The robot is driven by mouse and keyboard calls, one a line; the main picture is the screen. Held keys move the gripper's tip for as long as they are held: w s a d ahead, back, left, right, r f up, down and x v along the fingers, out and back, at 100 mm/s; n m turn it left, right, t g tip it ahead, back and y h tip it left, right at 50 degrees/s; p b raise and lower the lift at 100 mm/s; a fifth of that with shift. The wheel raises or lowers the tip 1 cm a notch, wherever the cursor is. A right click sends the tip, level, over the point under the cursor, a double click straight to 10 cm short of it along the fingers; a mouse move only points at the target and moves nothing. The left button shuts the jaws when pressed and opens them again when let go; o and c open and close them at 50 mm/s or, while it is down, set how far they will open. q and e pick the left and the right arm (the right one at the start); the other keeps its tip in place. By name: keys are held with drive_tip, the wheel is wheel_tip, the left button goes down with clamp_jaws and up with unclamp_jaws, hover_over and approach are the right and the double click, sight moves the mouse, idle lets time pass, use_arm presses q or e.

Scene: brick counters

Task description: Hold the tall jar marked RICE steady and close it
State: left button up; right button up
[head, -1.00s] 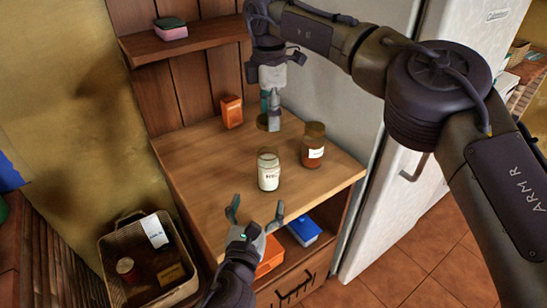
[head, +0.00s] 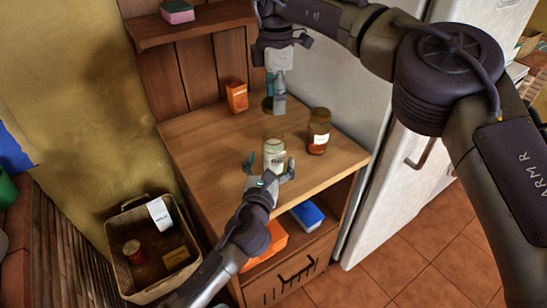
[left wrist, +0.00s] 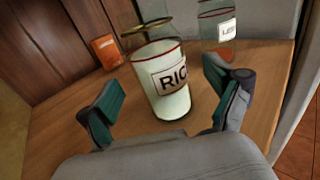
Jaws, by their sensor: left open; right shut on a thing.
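The RICE jar (head: 274,157) stands upright and open on the wooden counter, a clear glass jar with white contents. In the left wrist view its RICE label (left wrist: 172,77) faces me. My left gripper (head: 269,166) is open at the jar's near side, its fingers spread to either side; in the left wrist view the fingers (left wrist: 168,108) look apart from the glass. My right gripper (head: 275,98) is shut on a round lid (head: 267,104), held behind the jar in the head view. The lid's gold rim (left wrist: 146,27) shows above the jar in the left wrist view.
An orange box (head: 237,97) is at the counter's back. A basket (head: 122,222) with several items is at lower left. A white fridge (head: 385,190) bounds the right side. The counter's left part is clear.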

sight(271, 160)
use_arm(q)
drive_tip(key=shift+x, duration=1.55)
clamp_jaws()
use_arm(e)
drive_tip(key=shift+f, duration=2.45)
